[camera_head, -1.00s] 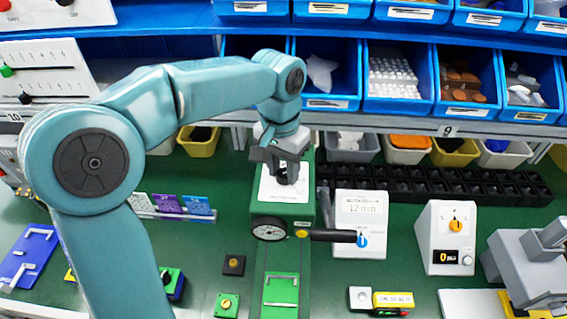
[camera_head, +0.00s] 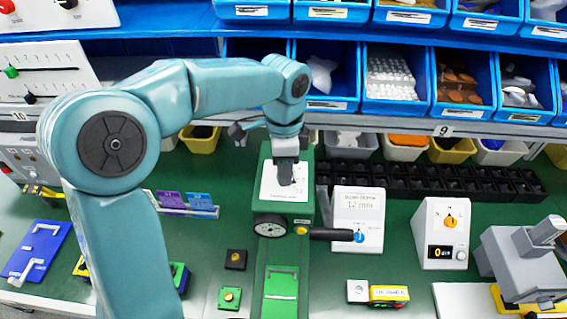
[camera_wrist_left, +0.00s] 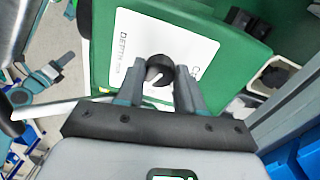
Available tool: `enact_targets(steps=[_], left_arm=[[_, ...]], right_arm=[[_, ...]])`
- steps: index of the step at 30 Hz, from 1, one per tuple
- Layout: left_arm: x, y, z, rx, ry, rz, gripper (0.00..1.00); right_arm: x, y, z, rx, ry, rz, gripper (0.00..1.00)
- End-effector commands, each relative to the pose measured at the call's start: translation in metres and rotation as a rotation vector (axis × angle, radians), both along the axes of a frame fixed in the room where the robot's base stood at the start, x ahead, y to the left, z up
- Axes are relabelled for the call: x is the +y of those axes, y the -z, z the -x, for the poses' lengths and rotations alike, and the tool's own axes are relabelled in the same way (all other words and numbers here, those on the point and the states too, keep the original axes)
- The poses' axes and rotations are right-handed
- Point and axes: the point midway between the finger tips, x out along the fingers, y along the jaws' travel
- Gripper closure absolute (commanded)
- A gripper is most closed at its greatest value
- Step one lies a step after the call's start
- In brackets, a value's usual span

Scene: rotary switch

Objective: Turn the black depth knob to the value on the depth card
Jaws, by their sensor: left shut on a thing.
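The green machine (camera_head: 306,158) stands mid-bench with a white plate on its top; the left wrist view shows "DEPTH" on this white plate (camera_wrist_left: 125,35). The black depth knob (camera_wrist_left: 159,66) rises from the plate. My left gripper (camera_head: 287,178) points down at the plate and hides most of the knob in the head view. In the left wrist view its two fingers (camera_wrist_left: 158,80) stand on either side of the knob, shut on it. The knob's setting is unreadable.
A black handle (camera_head: 330,234) sticks out right from the machine. A blue knob (camera_head: 359,236) sits below the card. A white box with an orange knob (camera_head: 450,222) and a grey device (camera_head: 520,262) stand farther right. Blue bins (camera_head: 395,80) line the back.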

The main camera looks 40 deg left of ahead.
Motion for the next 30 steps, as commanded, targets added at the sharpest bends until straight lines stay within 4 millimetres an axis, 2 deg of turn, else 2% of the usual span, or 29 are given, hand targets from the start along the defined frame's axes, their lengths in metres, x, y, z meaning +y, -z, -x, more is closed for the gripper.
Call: enact_targets(steps=[12,30], left_arm=[[-0.0004,-0.0036,-0.0027,-0.012,0.262,-0.001,0.93],[-0.0009,-0.0026,-0.0025,-0.010,0.338,0.000,0.93]], right_arm=[[0.0000,-0.0089,0.0000,0.000,0.000,0.000,0.57],[0.0000,-0.0103,0.0000,0.000,0.000,0.000,0.57]])
